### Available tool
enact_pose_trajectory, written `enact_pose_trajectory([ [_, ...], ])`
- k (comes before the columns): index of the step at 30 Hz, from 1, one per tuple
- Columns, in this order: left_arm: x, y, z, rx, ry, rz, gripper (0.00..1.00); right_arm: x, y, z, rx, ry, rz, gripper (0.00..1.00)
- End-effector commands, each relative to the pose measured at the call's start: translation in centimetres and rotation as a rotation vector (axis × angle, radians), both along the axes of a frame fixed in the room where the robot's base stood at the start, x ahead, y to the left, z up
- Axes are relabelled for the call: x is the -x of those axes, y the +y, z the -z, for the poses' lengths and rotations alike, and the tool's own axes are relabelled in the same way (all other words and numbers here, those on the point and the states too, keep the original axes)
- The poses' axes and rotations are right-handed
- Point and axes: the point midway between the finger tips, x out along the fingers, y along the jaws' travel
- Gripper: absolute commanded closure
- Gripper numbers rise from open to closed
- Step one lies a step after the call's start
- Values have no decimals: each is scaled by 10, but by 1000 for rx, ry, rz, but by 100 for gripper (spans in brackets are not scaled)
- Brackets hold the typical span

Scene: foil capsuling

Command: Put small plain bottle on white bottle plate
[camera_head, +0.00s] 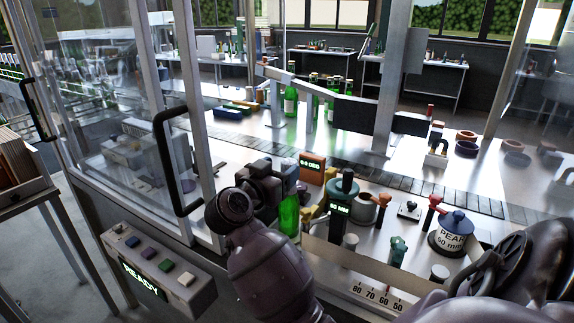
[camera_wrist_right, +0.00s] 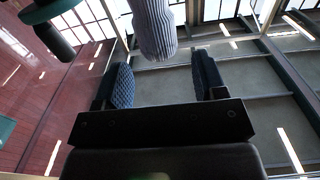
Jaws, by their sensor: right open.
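I cannot make out the white bottle plate for certain.
A green-topped device (camera_head: 342,188) and an orange display box (camera_head: 312,167) stand right of the gripper. A blue-topped pot (camera_head: 452,233) is farther right. Several green bottles stand behind a slatted conveyor (camera_head: 340,155). A door handle (camera_head: 172,165) and button panel (camera_head: 160,265) are at left.

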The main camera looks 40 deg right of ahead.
Motion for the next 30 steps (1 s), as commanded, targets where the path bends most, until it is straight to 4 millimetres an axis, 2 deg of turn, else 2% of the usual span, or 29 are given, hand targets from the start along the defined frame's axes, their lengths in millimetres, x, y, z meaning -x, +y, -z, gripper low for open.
enact_pose_trajectory([
  [6,0,0,2,0,0,0,57,12,41,1,-4,-1,-1,36],
  [12,0,0,2,0,-2,0,57,19,66,1,-2,1,-1,36],
  [18,-1,0,2,0,-3,0,57,22,75,0,-1,0,1,36],
  [30,-3,0,1,0,-7,2,57,22,75,0,0,0,1,36],
])
